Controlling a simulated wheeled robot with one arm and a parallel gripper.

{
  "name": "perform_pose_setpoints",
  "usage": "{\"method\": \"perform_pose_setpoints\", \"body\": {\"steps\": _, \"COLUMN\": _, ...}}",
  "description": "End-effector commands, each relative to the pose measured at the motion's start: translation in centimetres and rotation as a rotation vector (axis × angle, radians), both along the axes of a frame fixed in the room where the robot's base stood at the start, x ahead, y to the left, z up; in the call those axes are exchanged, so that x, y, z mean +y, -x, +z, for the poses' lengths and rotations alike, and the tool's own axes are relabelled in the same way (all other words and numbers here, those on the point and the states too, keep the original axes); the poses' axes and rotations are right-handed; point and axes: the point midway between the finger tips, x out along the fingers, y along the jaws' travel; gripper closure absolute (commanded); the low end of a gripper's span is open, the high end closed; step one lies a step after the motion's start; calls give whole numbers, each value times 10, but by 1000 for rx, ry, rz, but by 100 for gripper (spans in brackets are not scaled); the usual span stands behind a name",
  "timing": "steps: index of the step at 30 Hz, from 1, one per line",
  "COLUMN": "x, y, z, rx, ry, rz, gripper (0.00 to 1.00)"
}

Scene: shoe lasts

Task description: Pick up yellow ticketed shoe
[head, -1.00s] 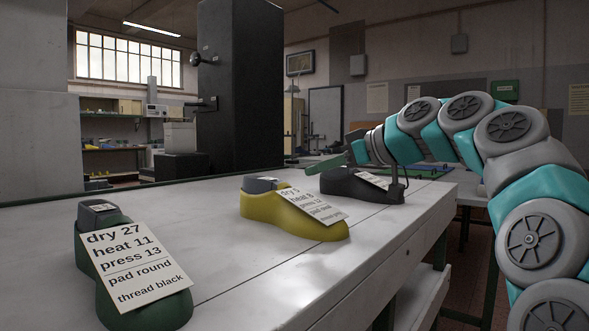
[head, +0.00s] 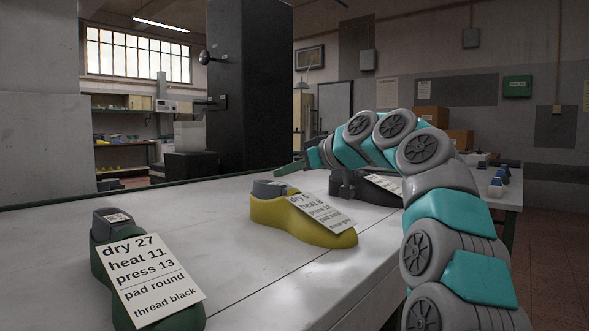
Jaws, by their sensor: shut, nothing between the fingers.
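The yellow shoe last (head: 280,216) stands on the white bench in the middle of the head view, with a grey block on its heel end. A white printed ticket (head: 322,212) leans over its toe end, its small print hard to read. My gripper (head: 288,168) is shut and empty, above and behind the yellow last in the picture, with no visible contact. A black last (head: 366,190) with a ticket stands behind to the right, partly hidden by my arm. A dark green last (head: 103,262) with a large ticket (head: 150,268) stands at the front left.
The white bench (head: 230,278) has clear room between the green and yellow lasts. Its right edge runs close to my arm. A dark column (head: 250,90) rises behind the bench. Another table with small items (head: 497,183) stands at the right, with boxes behind.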

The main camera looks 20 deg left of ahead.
Motion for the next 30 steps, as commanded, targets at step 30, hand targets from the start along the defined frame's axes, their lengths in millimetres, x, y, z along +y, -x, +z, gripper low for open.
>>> {"method": "perform_pose_setpoints", "body": {"steps": 30, "x": -61, "y": 23, "z": -27, "rx": 4, "ry": 6, "rz": -4, "gripper": 100}}
